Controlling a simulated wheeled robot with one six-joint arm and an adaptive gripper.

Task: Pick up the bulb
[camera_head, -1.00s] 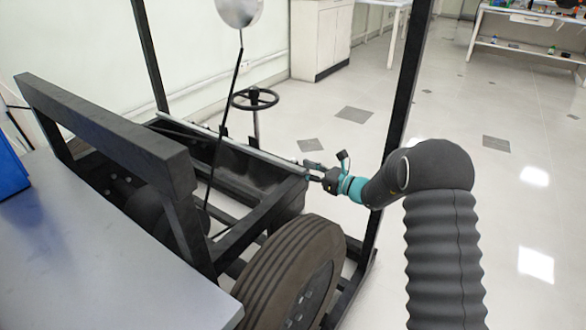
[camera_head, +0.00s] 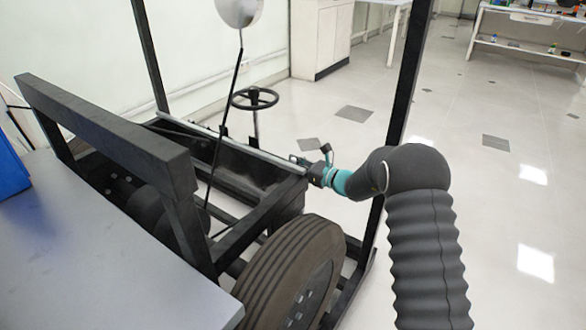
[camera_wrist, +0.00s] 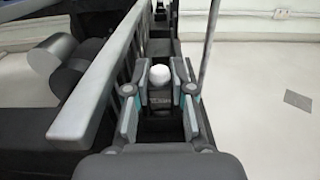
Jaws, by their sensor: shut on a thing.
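The bulb (camera_wrist: 160,76) has a white rounded top and a darker lower part. In the wrist view it sits between the two fingers of my gripper (camera_wrist: 161,88), which are shut on it from both sides. In the head view my gripper (camera_head: 303,162) is at the right end of the black chassis frame (camera_head: 262,165), beside its upper rail. The bulb cannot be made out in the head view. Its far side is hidden.
A dark upright post (camera_head: 404,90) stands close to my arm. A tire (camera_head: 290,265) is below the gripper, and a steering wheel (camera_head: 254,98) is behind it. A grey table (camera_head: 90,250) is at the left. Open floor lies to the right.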

